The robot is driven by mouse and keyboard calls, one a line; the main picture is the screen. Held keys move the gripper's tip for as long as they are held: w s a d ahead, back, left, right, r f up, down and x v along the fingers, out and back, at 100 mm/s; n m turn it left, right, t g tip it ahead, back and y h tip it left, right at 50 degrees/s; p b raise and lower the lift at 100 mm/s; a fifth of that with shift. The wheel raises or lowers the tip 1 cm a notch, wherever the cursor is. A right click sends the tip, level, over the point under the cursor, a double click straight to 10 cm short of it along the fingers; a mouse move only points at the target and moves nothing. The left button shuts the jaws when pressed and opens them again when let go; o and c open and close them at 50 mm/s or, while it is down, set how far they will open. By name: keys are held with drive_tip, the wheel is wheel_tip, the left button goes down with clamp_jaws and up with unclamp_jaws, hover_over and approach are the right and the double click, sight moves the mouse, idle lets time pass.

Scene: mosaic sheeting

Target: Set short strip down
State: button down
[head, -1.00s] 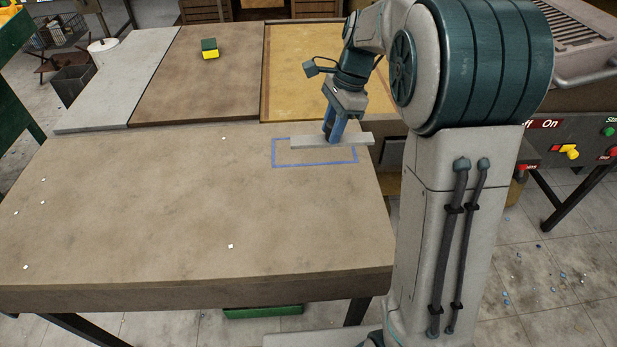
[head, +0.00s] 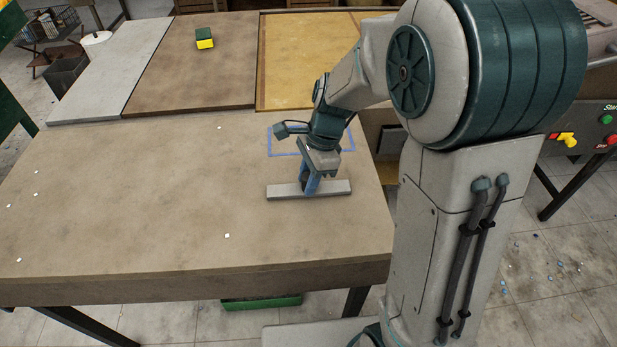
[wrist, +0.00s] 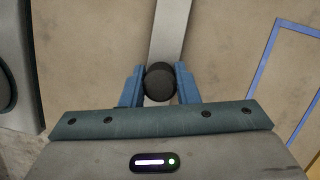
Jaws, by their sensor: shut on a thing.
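The short strip (head: 334,188) is a pale grey flat bar. It lies crosswise in the head view, close over or on the brown table (head: 150,190); I cannot tell whether it touches. My gripper (head: 309,190) is shut on the strip near its middle, fingers pointing down. In the wrist view the strip (wrist: 171,30) runs upward from between the blue fingers (wrist: 159,90); a dark round part hides some of it. A blue taped rectangle (head: 282,154) is on the table behind the strip, partly hidden by my arm. The strip is outside it, on its near side.
Several small white chips (head: 227,236) lie scattered over the left and front of the table. A yellow and green sponge (head: 205,43) lies on the brown panel at the back. The table's left and middle are otherwise clear.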

sight(320, 185)
drive_tip(key=c, duration=1.1)
unclamp_jaws()
drive_tip(key=s+p+v, duration=0.1)
drive_tip(key=v, duration=1)
drive_tip(key=s+d+n+t+h, duration=0.1)
drive_tip(key=s+d+n, duration=0.2)
drive_tip(key=s+n, duration=0.3)
drive_tip(key=s+d+f+n+t+h, duration=0.1)
drive_tip(key=s+d+n+t, duration=0.1)
drive_tip(key=s+d+n, duration=0.2)
drive_tip(key=s+n, duration=0.3)
drive_tip(key=n, duration=0.2)
drive_tip(key=shift+s+d+f+h, duration=0.2)
drive_tip(key=shift+s+h, duration=0.1)
drive_tip(key=shift+h, duration=0.1)
